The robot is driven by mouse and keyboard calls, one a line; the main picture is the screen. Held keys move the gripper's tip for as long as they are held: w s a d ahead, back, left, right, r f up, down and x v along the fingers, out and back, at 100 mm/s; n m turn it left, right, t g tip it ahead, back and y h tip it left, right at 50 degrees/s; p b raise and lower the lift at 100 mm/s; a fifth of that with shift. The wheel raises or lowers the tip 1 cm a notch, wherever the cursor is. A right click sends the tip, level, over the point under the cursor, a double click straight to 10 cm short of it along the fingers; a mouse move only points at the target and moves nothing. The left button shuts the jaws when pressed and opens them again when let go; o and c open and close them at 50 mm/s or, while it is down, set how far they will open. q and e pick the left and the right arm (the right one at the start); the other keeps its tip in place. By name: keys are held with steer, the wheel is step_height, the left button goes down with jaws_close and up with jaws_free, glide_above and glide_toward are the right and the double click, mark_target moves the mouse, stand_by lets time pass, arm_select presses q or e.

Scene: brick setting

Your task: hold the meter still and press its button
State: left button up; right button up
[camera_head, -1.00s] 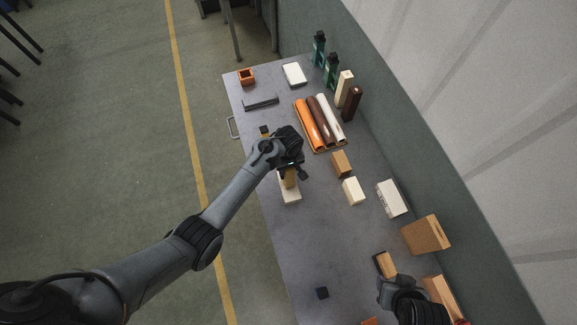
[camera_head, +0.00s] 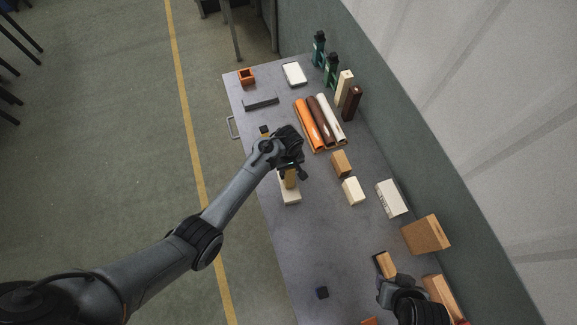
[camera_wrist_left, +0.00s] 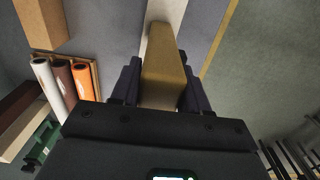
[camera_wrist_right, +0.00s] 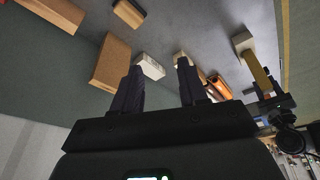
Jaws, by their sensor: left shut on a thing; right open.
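A mustard-yellow upright block (camera_head: 290,178), apparently the meter, stands at a cream base (camera_head: 290,196) near the table's left edge. My left gripper (camera_head: 293,168) is shut on this yellow block. In the left wrist view the yellow block (camera_wrist_left: 163,75) sits between the two fingers, with the cream base (camera_wrist_left: 166,12) beyond it. No button can be made out. My right gripper (camera_wrist_right: 158,85) is open and empty, apart from the meter. In the right wrist view the yellow block (camera_wrist_right: 259,74) and cream base (camera_wrist_right: 243,41) show at the right.
A wooden block (camera_head: 341,164), a cream block (camera_head: 353,191) and a white box (camera_head: 391,198) stand right of the meter. A cardboard box (camera_head: 426,234) and a small wooden block (camera_head: 386,264) are near my right gripper. A tray with coloured rolls (camera_head: 319,122) lies farther back. The table's front middle is mostly clear.

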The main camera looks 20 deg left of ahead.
steer(key=shift+d, duration=0.15)
jaws_close()
stand_by(0.7)
stand_by(1.1)
